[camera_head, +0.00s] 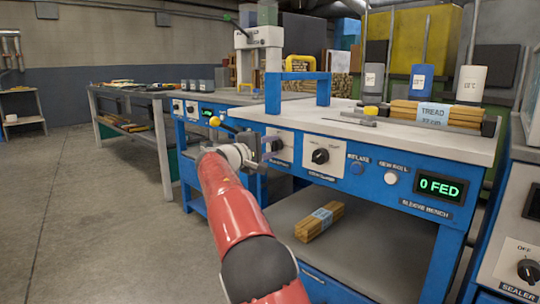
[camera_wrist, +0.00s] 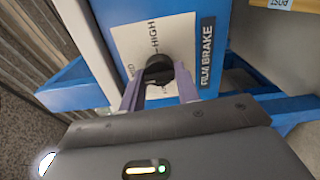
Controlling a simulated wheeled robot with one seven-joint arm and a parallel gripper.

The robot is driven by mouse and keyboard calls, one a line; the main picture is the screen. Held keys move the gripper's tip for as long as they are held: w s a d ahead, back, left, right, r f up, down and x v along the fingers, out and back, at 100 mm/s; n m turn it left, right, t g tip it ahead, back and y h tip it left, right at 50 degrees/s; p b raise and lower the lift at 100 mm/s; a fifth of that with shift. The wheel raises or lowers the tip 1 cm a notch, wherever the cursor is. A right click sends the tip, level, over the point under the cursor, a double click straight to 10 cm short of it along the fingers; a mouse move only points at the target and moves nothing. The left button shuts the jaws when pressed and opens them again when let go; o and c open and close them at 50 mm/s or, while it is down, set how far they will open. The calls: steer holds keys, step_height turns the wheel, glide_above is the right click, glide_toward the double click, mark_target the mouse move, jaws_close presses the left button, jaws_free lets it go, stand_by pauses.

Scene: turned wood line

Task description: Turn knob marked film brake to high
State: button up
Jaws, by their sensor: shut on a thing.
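The film brake knob (camera_wrist: 158,67) is black and round, on a white plate (camera_wrist: 130,43) marked FILM BRAKE. HIGH is printed at the plate's upper part in the wrist view; another label at its left is partly hidden. My gripper (camera_wrist: 159,79) has its two purple-grey fingers on either side of the knob, shut on it. I cannot make out where the knob's pointer stands. In the head view my gripper (camera_head: 265,148) is at the blue bench front, and the plate (camera_head: 285,143) is partly covered by it.
A second black knob (camera_head: 320,156) sits on a plate just right. A wood bundle (camera_head: 320,222) lies on the lower shelf. The floor at left is clear.

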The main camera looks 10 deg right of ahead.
steer(key=m+b, duration=0.2)
steer(key=m, duration=1.6)
steer(key=shift+s+m, duration=0.1)
steer(key=shift+m, duration=0.2)
stand_by(0.4)
steer(key=o, duration=1)
steer(key=v, duration=0.7)
steer(key=shift+s+a, duration=0.25)
